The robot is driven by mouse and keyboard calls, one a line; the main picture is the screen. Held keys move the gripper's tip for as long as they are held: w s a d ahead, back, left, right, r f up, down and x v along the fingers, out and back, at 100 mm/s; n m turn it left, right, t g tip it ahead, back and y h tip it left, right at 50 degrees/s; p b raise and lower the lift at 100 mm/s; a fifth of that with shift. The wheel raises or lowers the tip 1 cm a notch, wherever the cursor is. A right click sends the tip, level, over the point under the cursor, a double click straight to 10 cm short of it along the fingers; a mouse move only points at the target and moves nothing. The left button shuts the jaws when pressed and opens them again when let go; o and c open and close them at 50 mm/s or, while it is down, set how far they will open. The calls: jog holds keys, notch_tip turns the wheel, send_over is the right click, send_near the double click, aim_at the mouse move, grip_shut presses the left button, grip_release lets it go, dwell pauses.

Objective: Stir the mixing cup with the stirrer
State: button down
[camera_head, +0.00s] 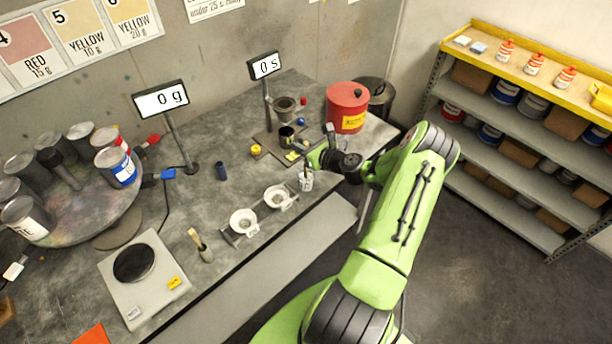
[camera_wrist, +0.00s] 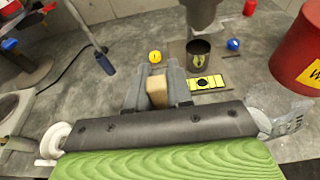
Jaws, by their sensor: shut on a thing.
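My gripper (camera_head: 313,158) is over the workbench, near its front edge. It is shut on the pale wooden stirrer (camera_wrist: 157,91), whose top end shows between the two fingers in the wrist view. The mixing cup (camera_head: 306,182) is a small translucent cup with markings, just below and in front of my gripper in the head view. A clear marked cup (camera_wrist: 287,117) shows at the right of the wrist view, partly behind my gripper's body. The stirrer's lower end is hidden in the wrist view; I cannot tell whether it is inside the cup.
A dark can (camera_head: 286,137) and a red container (camera_head: 347,107) stand behind my gripper. Paint cans crowd a round turntable (camera_head: 75,215).

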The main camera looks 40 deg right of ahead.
notch_tip(320, 180, up, 2)
jog(key=shift+r+p, duration=0.1)
jog(key=shift+p, duration=0.35)
jog(key=shift+r, duration=2.1)
notch_tip(320, 180, up, 4)
jog(key=shift+w, duration=0.1)
